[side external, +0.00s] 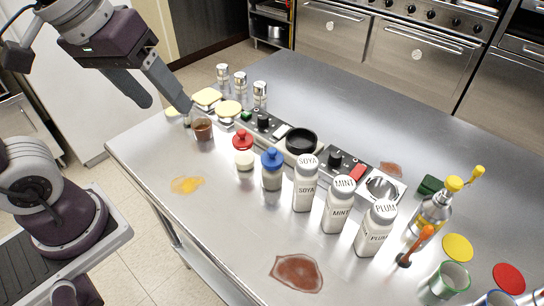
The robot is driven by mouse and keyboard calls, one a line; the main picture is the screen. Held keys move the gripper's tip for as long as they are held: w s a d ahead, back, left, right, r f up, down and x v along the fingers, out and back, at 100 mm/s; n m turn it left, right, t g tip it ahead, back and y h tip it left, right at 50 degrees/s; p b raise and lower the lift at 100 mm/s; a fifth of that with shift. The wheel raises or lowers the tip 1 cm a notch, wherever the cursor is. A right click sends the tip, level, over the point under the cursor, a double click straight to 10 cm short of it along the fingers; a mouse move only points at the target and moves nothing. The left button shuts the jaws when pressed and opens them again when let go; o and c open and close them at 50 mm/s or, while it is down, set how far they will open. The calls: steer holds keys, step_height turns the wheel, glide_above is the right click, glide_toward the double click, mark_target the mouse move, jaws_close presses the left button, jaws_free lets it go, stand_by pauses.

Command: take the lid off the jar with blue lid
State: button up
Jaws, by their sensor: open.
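The jar with blue lid (272,178) stands upright on the steel counter, its blue knobbed lid (272,159) on top. A similar jar with a red lid (243,140) stands just to its left and behind. My gripper (168,98) is at the upper left, its two dark fingers spread apart with nothing between them. It is above the counter's left corner, well to the left of the blue-lidded jar and higher than it.
White bottles marked SOYA (305,183), MINT (339,205) and PLUM (376,228) stand right of the jar. A control panel with a black pan (301,140) lies behind. A brown cup (203,129) is at left. Spills (297,273) mark the counter, whose front middle is mostly clear.

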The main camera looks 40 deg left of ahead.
steer(key=w+d+f+n+g, duration=0.1)
steer(key=w+d+n, duration=0.15)
steer(key=w, duration=0.35)
steer(key=n+g, duration=0.3)
steer(key=n, duration=0.7)
glide_above(271, 150)
steer(key=shift+y, duration=0.3)
steer(key=f, duration=1.1)
steer(key=shift+s, duration=0.2)
steer(key=f, duration=0.6)
steer(key=shift+w+f, duration=0.2)
steer(key=shift+f, duration=0.15)
jaws_close()
